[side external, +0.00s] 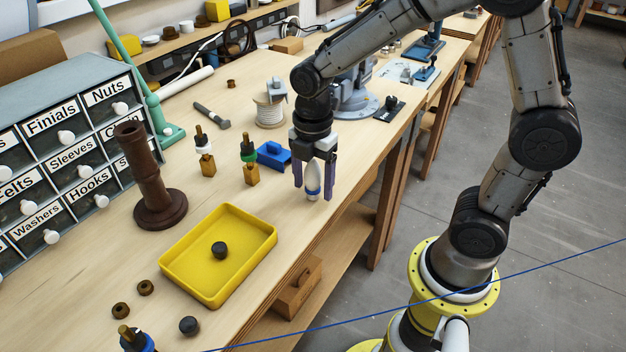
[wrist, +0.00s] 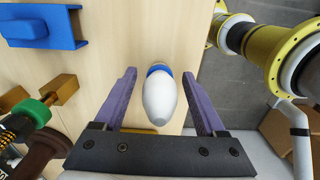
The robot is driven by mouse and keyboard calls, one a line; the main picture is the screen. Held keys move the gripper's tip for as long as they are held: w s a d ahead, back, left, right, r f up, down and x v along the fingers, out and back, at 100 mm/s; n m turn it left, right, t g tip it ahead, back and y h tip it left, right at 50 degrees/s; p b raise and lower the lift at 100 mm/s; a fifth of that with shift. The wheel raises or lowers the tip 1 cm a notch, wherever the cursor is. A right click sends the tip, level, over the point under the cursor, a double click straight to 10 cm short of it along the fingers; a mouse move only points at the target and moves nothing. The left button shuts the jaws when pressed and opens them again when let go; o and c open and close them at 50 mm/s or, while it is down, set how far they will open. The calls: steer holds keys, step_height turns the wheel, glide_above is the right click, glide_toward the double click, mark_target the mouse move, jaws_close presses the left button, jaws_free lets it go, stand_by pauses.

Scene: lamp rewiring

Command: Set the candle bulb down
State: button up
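The candle bulb (side external: 312,176) is white with a blue collar at its lower end. It is upright, tip up, and appears to stand on the bench near its front edge. My gripper (side external: 313,194) points down with one purple finger on each side of the bulb. In the wrist view, the bulb (wrist: 160,98) sits between the fingers with a visible gap on both sides, so my gripper (wrist: 159,75) is open around it. The bulb's underside is hidden.
A blue block-like holder (side external: 273,155) lies left of my gripper. A yellow tray (side external: 188,262) holding a dark knob is nearer the camera. Bare bench surrounds the bulb.

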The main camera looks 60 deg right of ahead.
step_height(320, 180, up, 12)
steer(key=shift+f, duration=0.15)
steer(key=shift+s+r, duration=0.2)
steer(key=shift+r, duration=0.25)
steer(key=s+d+m+t, duration=0.2)
steer(key=s+m+t, duration=0.3)
steer(key=s+m, duration=0.8)
steer(key=shift+s+f+m+t, duration=0.35)
steer(key=shift+f+m, duration=0.1)
steer(key=shift+m, duration=2.05)
